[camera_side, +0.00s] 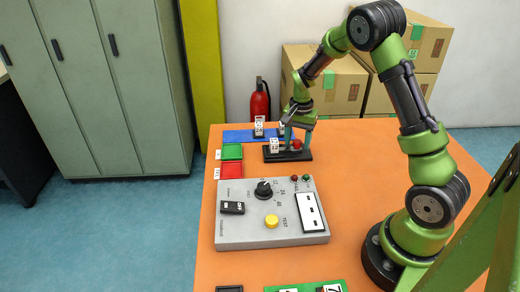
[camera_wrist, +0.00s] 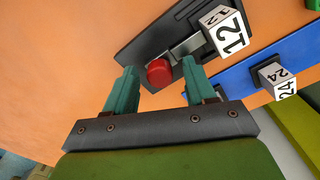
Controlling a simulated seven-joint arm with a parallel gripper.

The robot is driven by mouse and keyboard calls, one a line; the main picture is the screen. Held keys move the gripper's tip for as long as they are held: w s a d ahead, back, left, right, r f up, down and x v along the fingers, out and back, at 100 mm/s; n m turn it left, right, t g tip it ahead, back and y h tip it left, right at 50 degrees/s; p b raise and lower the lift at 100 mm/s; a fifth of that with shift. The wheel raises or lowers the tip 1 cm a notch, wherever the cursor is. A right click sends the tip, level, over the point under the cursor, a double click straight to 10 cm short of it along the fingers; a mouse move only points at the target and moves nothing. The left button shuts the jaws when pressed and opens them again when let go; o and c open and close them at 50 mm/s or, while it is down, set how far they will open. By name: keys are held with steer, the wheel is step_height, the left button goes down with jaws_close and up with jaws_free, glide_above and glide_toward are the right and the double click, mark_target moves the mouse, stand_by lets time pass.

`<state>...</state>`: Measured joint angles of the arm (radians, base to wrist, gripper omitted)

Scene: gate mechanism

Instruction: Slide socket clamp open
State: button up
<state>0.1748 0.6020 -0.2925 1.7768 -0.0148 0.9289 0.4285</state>
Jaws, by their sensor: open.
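The socket clamp is a black base (camera_side: 288,155) near the far edge of the orange table, with a metal slide and a red knob (camera_side: 297,144). A white block marked 12 (camera_wrist: 224,32) sits at its other end, seen also in the side view (camera_side: 274,146). My gripper (camera_side: 298,138) points down over the knob end of the clamp. In the wrist view, its open green fingers (camera_wrist: 159,68) stand to either side of the red knob (camera_wrist: 160,72).
A blue plate (camera_side: 237,136) with white numbered blocks (camera_side: 259,127) lies just behind the clamp. Green (camera_side: 231,152) and red (camera_side: 231,170) pads lie to the left. A grey control box (camera_side: 245,238) stands in front. Orange table to the right is clear.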

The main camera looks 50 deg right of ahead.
steer(key=shift+f, duration=0.1)
jaws_close()
steer(key=shift+s+d, duration=1.1)
steer(key=shift+c, duration=0.6)
jaws_free()
steer(key=shift+o, duration=0.6)
step_height(320, 180, up, 17)
